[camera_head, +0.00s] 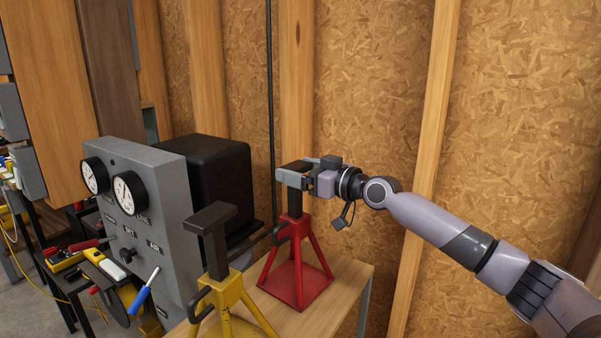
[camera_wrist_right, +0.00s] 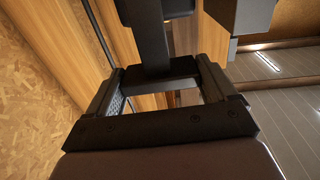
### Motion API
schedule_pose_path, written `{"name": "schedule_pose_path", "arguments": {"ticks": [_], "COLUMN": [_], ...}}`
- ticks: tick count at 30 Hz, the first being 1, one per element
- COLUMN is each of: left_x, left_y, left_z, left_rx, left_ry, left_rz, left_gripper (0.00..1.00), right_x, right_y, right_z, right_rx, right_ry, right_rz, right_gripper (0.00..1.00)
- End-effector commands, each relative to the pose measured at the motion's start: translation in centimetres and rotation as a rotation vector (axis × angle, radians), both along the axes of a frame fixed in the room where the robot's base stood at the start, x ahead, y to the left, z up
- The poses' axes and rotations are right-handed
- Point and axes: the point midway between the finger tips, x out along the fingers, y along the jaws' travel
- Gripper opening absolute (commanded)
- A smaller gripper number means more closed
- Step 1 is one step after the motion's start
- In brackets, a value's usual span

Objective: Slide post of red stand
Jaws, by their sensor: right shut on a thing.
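The red stand (camera_head: 297,279) stands upright on a wooden bench top, with splayed red legs. Its dark post (camera_head: 295,205) rises from the red collar. My right gripper (camera_head: 290,178) is at the top of the post, reaching in from the right, and is shut on it. In the right wrist view, the dark post (camera_wrist_right: 158,70) sits between the two fingers of the right gripper (camera_wrist_right: 160,88). The fingers partly hide the post's top in the head view. My left gripper is in neither view.
A yellow stand (camera_head: 228,300) with a dark post is in front, left of the red stand. A grey gauge panel (camera_head: 165,210) and a black box (camera_head: 208,175) stand to the left. The wooden bench (camera_head: 348,277) has some bare surface at right. A chipboard wall (camera_head: 370,90) is behind.

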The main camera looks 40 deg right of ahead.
Motion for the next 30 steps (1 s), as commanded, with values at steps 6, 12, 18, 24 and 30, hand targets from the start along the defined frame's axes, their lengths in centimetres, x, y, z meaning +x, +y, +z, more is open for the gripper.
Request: {"name": "schedule_pose_path", "arguments": {"ticks": [6,12,18,24,30], "left_x": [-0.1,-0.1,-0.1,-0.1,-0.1], "left_y": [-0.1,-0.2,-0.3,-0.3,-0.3], "left_z": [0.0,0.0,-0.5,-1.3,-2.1], "left_rx": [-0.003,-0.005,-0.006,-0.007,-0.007], "left_ry": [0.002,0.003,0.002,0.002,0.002], "left_rz": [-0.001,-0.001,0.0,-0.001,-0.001], "left_gripper": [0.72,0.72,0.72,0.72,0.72], "right_x": [0.0,-0.1,-1.5,-4.2,-6.0], "right_y": [-0.2,-0.1,-0.7,-1.5,-2.1], "right_z": [1.0,0.5,0.3,0.3,0.4], "right_rx": [0.005,0.003,0.0,-0.001,0.002], "right_ry": [-0.02,-0.013,-0.01,-0.012,-0.015], "right_rz": [-0.004,-0.003,-0.004,-0.004,-0.005], "right_gripper": [1.0,1.0,1.0,1.0,1.0]}}
